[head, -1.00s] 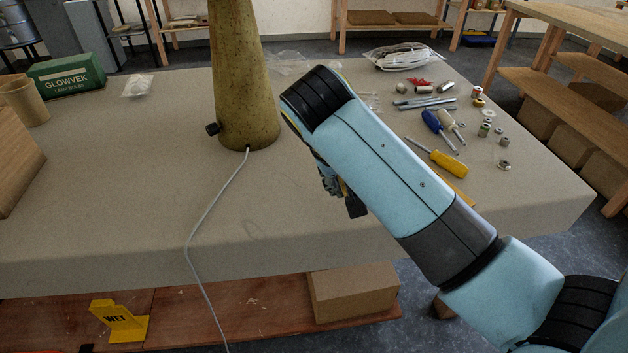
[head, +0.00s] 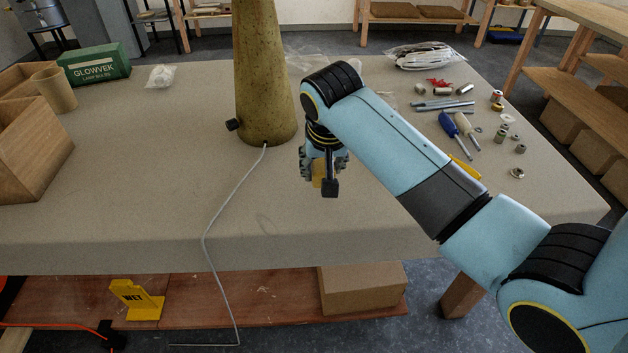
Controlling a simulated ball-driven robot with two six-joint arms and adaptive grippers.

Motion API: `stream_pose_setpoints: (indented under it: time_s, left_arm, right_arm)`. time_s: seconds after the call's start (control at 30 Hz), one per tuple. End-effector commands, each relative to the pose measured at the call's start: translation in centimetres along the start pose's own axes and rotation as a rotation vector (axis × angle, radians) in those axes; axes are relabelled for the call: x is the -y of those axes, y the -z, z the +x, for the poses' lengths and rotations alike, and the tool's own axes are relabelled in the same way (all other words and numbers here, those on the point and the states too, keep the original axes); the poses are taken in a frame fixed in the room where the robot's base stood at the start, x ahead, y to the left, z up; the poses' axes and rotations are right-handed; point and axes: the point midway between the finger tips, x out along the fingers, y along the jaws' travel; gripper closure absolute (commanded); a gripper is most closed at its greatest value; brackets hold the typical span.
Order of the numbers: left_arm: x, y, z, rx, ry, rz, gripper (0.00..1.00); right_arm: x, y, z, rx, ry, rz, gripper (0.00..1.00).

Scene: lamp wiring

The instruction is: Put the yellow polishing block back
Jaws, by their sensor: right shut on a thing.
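My right gripper (head: 325,188) hangs pointing down over the front middle of the table, just right of the lamp base. It is shut on a small yellow thing, which looks like the yellow polishing block (head: 318,173); fingers and wrist hide most of it. I cannot tell from this view how high it is above the tabletop. My left gripper is not in view.
The tall mottled lamp base (head: 264,85) trails a grey cord over the table's front edge. Wooden boxes (head: 35,150), a tan cup (head: 55,90) and a green Glowvek box (head: 95,65) stand left. Tools and small parts lie right. The front-left tabletop (head: 130,210) is clear.

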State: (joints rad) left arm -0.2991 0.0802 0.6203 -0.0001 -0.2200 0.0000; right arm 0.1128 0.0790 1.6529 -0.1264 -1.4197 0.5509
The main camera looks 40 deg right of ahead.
Motion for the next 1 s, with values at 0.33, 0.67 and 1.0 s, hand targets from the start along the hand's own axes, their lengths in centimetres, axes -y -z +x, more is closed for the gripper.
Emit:
stream_pose_setpoints:
  time_s: [0.33, 0.67, 1.0]
  left_arm:
    - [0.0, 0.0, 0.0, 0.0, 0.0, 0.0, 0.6]
    - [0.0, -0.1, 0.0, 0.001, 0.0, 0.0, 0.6]
    - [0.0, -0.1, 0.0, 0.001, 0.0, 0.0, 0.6]
  right_arm:
    - [1.6, -0.1, 3.4, 0.004, -0.003, -0.001, 0.93]
    - [1.6, -0.9, 5.4, 0.0, 0.0, 0.0, 0.93]
    - [1.6, -0.9, 5.5, 0.0, -0.001, 0.0, 0.37]
